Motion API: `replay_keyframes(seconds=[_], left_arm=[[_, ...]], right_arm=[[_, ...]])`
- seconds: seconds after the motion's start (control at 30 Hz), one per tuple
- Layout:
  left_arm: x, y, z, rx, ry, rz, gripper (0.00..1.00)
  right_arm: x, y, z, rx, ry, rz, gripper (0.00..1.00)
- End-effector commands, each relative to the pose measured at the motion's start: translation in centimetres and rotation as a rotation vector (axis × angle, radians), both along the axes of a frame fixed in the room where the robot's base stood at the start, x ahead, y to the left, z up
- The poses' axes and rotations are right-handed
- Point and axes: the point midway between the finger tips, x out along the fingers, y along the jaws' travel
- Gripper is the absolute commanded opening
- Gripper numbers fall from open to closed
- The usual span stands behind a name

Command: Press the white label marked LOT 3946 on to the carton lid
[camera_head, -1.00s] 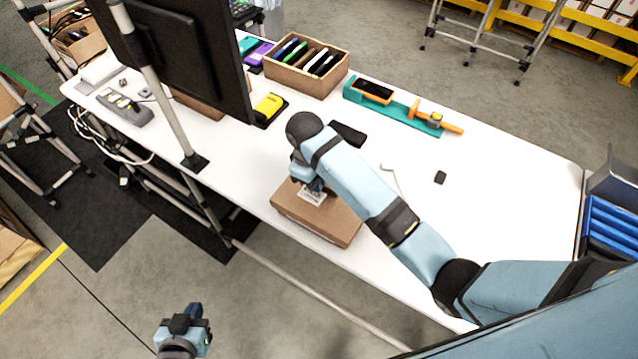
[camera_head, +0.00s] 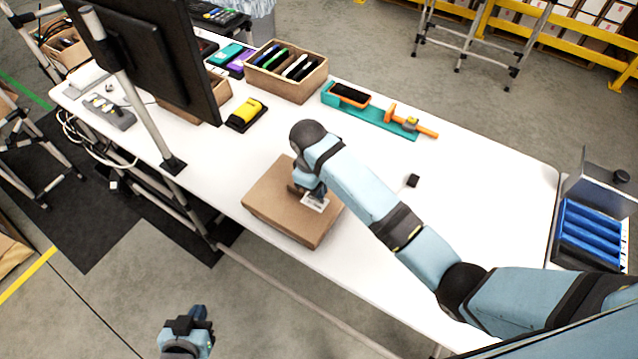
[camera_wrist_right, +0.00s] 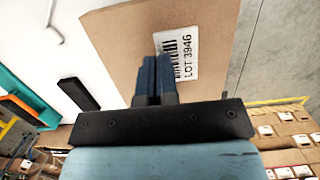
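The brown carton (camera_head: 268,200) lies on the white table near its front edge, its lid facing up. My right gripper (camera_head: 318,191) is over the lid's right part, fingers together on the white label (camera_head: 315,204). In the right wrist view the closed fingers (camera_wrist_right: 157,68) overlap the left edge of the label (camera_wrist_right: 185,55), which shows a barcode and LOT 3946. The carton lid (camera_wrist_right: 120,40) is behind it. I cannot tell whether the label touches the lid. My left gripper (camera_head: 198,314) is low in front of the table, away from the carton; its fingers are unclear.
A monitor (camera_head: 150,50) on a pole stands left of the carton. A yellow device (camera_head: 246,113), a box of several slim items (camera_head: 290,85) and a teal tray (camera_head: 375,118) are at the back. The table's right part is mostly clear.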

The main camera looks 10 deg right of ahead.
Motion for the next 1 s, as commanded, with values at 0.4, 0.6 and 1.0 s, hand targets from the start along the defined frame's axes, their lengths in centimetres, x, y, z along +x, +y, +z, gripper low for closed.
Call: replay_keyframes(seconds=[0.4, 0.6, 1.0], left_arm=[[-0.3, -0.1, -0.1, -0.001, 0.003, -0.001, 0.00], [-0.5, -0.2, -0.1, -0.002, 0.006, -0.003, 0.00], [-0.5, -0.2, -0.2, -0.002, 0.009, -0.002, 0.00]], right_arm=[[0.0, 0.0, -3.9, -0.001, 0.002, -0.001, 0.00], [0.0, 0.0, -4.7, 0.000, 0.000, -0.001, 0.00], [0.0, 0.0, -4.9, -0.001, 0.001, 0.000, 0.00]])
